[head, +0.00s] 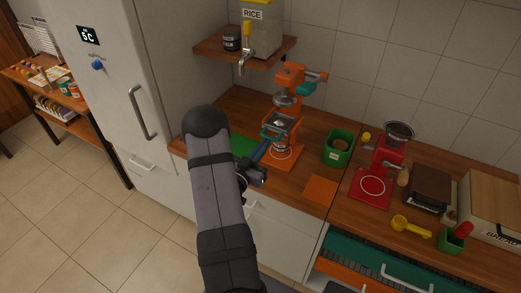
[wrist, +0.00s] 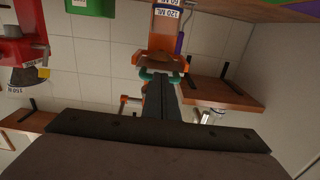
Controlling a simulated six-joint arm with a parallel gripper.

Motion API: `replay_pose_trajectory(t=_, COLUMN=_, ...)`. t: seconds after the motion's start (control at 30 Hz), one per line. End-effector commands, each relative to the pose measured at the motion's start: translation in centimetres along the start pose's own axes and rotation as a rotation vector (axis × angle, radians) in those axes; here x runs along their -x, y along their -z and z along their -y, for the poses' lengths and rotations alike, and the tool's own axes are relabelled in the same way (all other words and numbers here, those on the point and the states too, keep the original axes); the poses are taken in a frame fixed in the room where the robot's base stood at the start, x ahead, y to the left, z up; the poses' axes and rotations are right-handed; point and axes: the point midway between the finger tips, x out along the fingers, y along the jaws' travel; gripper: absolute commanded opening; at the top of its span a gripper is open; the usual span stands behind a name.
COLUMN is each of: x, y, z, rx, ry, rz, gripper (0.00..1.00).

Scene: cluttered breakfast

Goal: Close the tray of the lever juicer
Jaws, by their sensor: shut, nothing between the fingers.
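The orange lever juicer (head: 291,75) stands on the wooden counter against the tiled wall. Its tray, with a teal handle (head: 268,133) at the front, sits at mid height and appears to stick out toward me. My gripper (head: 264,146) is shut and empty, in front of and just below this handle. In the wrist view, which looks upside down, the shut fingers (wrist: 160,82) reach up to the teal handle (wrist: 148,74). I cannot tell whether they touch it. The orange juicer base (wrist: 166,30) with its "120 ML" label shows beyond. My arm hides part of the counter.
A green bin (head: 338,148) stands right of the juicer, and a red machine (head: 386,152) is farther right. A green mat (head: 242,146) lies to the left. The shelf (head: 222,50) with the rice dispenser (head: 262,32) hangs above left. An orange mat (head: 321,188) lies bare in front.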

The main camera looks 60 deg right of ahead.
Motion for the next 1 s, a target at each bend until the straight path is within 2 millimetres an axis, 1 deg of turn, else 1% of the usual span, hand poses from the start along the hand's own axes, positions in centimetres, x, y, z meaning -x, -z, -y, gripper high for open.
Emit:
replay_pose_trajectory(t=0.63, x=-2.4, y=0.0, z=-0.1, rx=-0.001, ry=-0.001, rz=0.000, gripper=0.00)
replay_pose_trajectory(t=0.83, x=-1.9, y=0.0, z=0.0, rx=0.000, ry=0.001, rz=0.001, gripper=0.00)
replay_pose_trajectory(t=1.0, x=-0.6, y=-0.1, z=0.1, rx=0.000, ry=0.002, rz=0.002, gripper=0.00)
